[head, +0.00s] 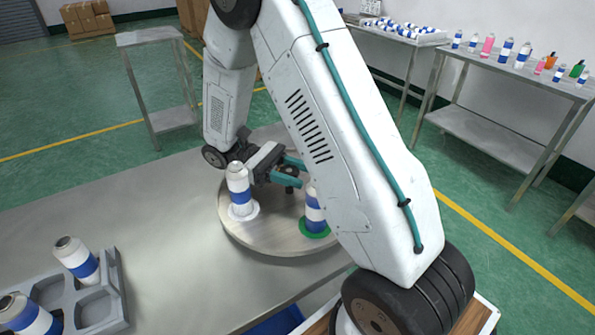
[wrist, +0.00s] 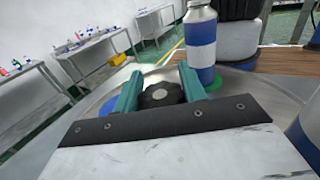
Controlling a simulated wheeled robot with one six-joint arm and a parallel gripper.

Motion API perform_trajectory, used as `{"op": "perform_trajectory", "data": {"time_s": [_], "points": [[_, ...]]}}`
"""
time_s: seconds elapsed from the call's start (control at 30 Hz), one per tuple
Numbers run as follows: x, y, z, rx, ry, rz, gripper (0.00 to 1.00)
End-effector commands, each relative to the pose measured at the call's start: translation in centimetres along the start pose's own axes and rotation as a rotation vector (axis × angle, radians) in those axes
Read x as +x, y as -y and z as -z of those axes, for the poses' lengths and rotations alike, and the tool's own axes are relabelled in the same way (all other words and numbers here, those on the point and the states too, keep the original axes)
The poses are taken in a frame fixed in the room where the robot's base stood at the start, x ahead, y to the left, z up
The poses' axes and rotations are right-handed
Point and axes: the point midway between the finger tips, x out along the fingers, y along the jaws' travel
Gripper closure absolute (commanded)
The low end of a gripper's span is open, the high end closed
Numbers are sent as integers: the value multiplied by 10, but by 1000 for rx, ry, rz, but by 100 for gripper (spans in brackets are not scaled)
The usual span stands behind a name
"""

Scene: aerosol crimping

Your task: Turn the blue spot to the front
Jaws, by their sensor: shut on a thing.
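A round turntable (head: 275,240) sits on the metal table with a dark knob (head: 289,171) at its middle. My gripper (head: 296,173) has its teal fingers shut on this knob, one on each side; the wrist view shows the same grip on the knob (wrist: 160,95). A blue-and-white can (head: 239,188) stands upright on a white spot (head: 246,214) at the front left. Another can (head: 315,212) stands on a green spot (head: 314,234), partly behind my arm. In the wrist view a sliver of the blue spot (wrist: 108,104) shows beside the left finger; the head view hides it.
A grey tray (head: 107,300) with cans (head: 77,258) stands at the table's front left. The table (head: 160,220) is bare between tray and turntable. Side tables with bottles (head: 505,50) and more cans (head: 400,28) stand along the wall. An empty stand (head: 148,37) is at the back left.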

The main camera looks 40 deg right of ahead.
Motion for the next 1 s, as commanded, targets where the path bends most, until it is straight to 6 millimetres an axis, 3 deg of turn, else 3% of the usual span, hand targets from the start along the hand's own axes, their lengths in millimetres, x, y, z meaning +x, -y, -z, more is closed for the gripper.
{"op": "perform_trajectory", "data": {"time_s": [0.4, 1.0], "points": [[-1, 1, -1, 3, -2, 129, 100], [-1, 2, -1, 2, -2, 160, 100]]}}
